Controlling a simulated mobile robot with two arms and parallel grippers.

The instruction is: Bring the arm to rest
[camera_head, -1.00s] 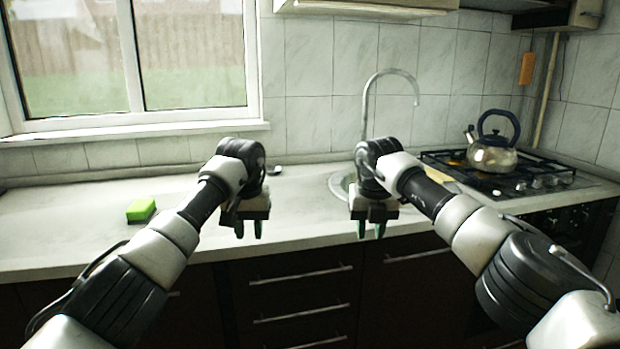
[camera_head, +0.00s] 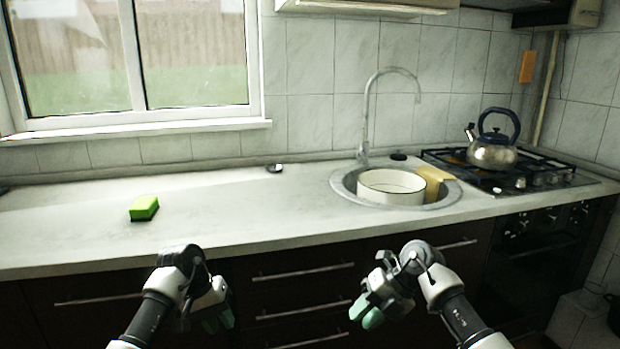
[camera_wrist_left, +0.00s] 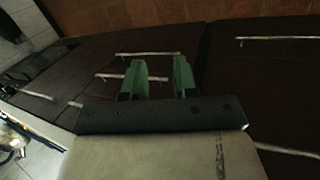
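My left gripper (camera_head: 216,320) hangs low in front of the drawer fronts, below the counter edge. In the left wrist view its two green fingers (camera_wrist_left: 160,80) stand apart with nothing between them. My right gripper (camera_head: 366,313) is also below the counter edge, in front of the cabinets, its green fingers apart and empty. Neither gripper touches anything. A white pot (camera_head: 392,188) with a dark rim sits in the round sink (camera_head: 440,201), next to a yellowish block (camera_head: 434,180).
The counter (camera_head: 250,200) is mostly clear. A green sponge (camera_head: 144,208) lies on its left part. A kettle (camera_head: 493,150) stands on the gas hob (camera_head: 540,178) at the right. The faucet (camera_head: 366,120) rises behind the sink. Drawer handles (camera_head: 300,271) stick out near my grippers.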

